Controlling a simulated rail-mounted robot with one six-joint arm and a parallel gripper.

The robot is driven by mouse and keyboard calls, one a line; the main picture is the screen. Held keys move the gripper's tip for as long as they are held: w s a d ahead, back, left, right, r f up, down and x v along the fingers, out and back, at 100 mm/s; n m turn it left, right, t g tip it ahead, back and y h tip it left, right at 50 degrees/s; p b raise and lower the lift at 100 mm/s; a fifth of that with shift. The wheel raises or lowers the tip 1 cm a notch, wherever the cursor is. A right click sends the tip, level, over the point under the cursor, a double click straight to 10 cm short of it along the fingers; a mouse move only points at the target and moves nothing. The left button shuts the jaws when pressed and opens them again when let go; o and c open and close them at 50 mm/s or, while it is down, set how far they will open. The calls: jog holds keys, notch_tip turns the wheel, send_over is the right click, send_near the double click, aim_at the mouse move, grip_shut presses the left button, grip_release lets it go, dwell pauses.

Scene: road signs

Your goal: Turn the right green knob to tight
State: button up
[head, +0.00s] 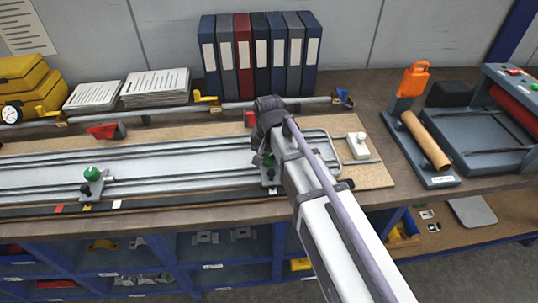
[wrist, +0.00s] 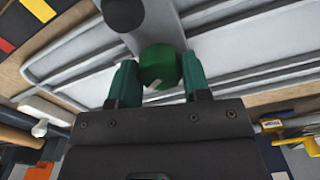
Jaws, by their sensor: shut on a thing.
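The right green knob (wrist: 158,66) sits between the two teal fingertips of my gripper (wrist: 158,82) in the wrist view. The fingers are shut on it from both sides. A small pale mark shows on the knob's face. In the head view the same knob (head: 268,160) is mostly hidden behind my arm, at the right part of the metal rail fixture. The long metal fixture (head: 180,168) lies on the bench.
A white switch-like box (head: 356,146) stands close to the right of my arm. A rail with yellow, red and blue clamps runs behind the fixture. Binders (head: 262,55) and paper stacks (head: 155,87) stand at the back. A cardboard roll (head: 427,140) lies on a grey stand at right.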

aim_at(269, 156)
jog(key=m, duration=0.6)
dwell(0.5)
jog(key=o, duration=0.9)
notch_tip(269, 156, up, 11)
jog(key=p, duration=1.1)
jog(key=shift+f, duration=0.1)
